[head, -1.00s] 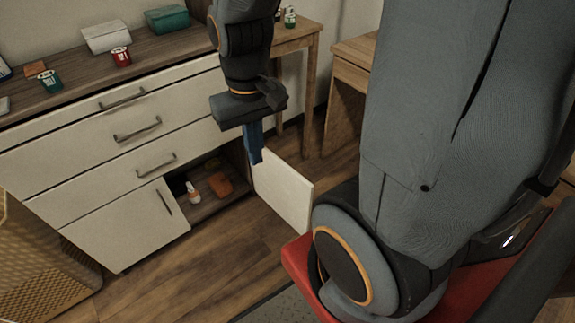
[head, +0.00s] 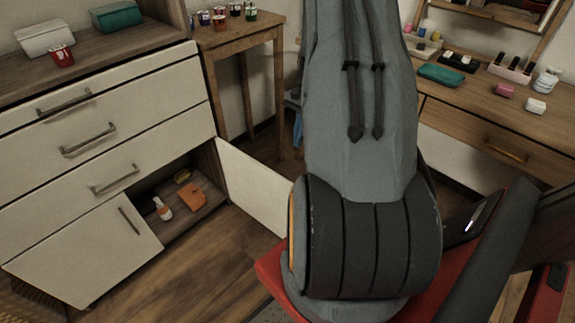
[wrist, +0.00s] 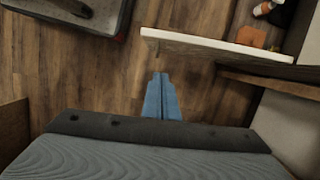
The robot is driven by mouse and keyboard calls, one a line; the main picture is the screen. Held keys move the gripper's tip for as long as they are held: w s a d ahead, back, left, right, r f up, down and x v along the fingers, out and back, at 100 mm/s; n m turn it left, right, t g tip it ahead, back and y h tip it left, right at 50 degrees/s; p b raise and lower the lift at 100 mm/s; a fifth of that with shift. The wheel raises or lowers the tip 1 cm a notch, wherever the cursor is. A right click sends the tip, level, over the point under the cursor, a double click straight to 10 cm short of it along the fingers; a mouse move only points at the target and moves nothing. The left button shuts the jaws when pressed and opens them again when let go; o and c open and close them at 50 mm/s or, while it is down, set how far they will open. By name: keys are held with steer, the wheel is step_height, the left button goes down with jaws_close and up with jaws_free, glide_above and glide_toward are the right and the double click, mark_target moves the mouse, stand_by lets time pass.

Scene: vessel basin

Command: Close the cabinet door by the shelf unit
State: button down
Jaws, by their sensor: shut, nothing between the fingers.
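The white cabinet door (head: 255,187) stands wide open on the right side of the low compartment of the cabinet (head: 160,103). In the wrist view the open door (wrist: 215,45) shows edge-on as a pale strip. My gripper's blue fingers (wrist: 161,78) are shut and empty, over the floor on the door's outer side, and look apart from it. In the head view a bit of my gripper (head: 297,132) shows beyond the door, mostly hidden behind my arm.
An orange item (head: 192,197) and a white bottle (head: 162,209) lie inside the compartment. A small wooden table (head: 240,35) with jars stands behind the door. A wooden desk (head: 475,110) is at right. Wooden floor (head: 200,270) is clear before the cabinet.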

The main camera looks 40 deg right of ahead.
steer(key=s+a+f, duration=0.1)
steer(key=a+f, duration=0.5)
steer(key=f, duration=0.3)
steer(key=shift+f+p, duration=0.3)
steer(key=shift+f, duration=0.05)
steer(key=shift+a, duration=0.15)
